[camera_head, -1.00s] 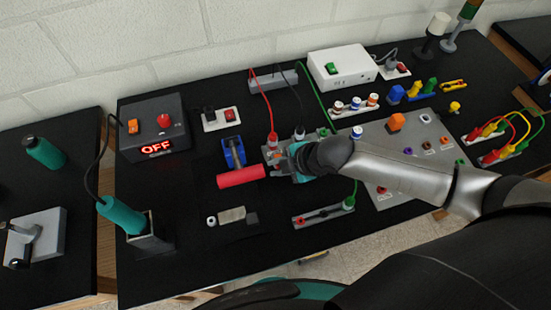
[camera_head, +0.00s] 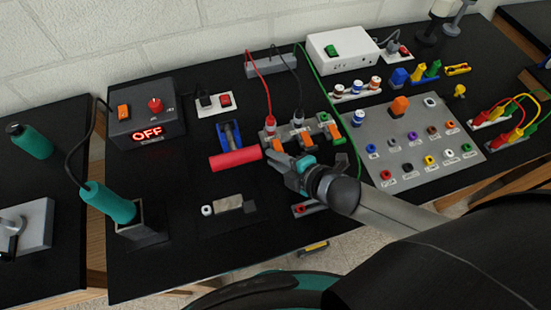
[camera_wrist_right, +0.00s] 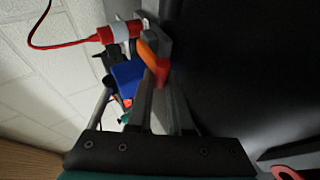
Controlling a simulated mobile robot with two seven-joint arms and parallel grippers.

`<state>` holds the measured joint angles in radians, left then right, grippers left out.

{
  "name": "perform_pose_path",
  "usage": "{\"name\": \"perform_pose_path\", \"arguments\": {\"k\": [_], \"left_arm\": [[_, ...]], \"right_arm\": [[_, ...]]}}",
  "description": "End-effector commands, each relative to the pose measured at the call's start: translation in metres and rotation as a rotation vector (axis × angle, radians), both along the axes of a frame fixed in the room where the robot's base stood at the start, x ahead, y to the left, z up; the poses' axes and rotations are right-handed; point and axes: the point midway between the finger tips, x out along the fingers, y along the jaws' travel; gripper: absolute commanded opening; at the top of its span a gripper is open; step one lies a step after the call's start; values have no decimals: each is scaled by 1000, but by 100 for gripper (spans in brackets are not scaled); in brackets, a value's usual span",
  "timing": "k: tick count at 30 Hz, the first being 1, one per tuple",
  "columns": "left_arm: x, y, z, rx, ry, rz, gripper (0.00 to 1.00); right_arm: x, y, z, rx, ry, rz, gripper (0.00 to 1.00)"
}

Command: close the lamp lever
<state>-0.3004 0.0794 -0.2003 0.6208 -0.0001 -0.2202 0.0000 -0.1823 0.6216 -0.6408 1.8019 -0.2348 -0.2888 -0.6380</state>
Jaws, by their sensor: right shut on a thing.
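A grey terminal block (camera_head: 318,132) has several orange levers along its front. A red plug (camera_head: 269,121) stands in its left end. The left orange lever (camera_head: 278,145) is below that plug; it shows bent in the right wrist view (camera_wrist_right: 147,54). My right gripper (camera_head: 273,160) is at the front left of the block. Its fingers (camera_wrist_right: 160,85) are shut with their tips at the left orange lever, which they appear to hold. The fingers partly hide the contact. I cannot read which lever is labelled for the lamp. My left gripper is out of view.
A red cylinder (camera_head: 235,159) on a blue holder lies just left of my right gripper. A soldering iron (camera_head: 108,203) in its stand, a box reading OFF (camera_head: 147,132) and a grey plug panel (camera_head: 418,160) surround the area. Cables rise behind the block.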

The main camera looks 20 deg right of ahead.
Motion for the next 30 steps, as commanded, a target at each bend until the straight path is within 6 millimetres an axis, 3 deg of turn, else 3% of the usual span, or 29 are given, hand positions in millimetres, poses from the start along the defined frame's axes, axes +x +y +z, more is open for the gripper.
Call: {"name": "perform_pose_path", "arguments": {"k": [11,12,19,30], "left_arm": [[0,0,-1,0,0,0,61],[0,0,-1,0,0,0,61],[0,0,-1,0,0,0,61],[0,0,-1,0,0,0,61]], "right_arm": [[2,-6,-3,-14,2,-11,0],[2,-6,-3,-14,2,-11,20],[2,-6,-3,-13,1,-11,46],[0,-4,-3,-11,2,-7,48]]}}
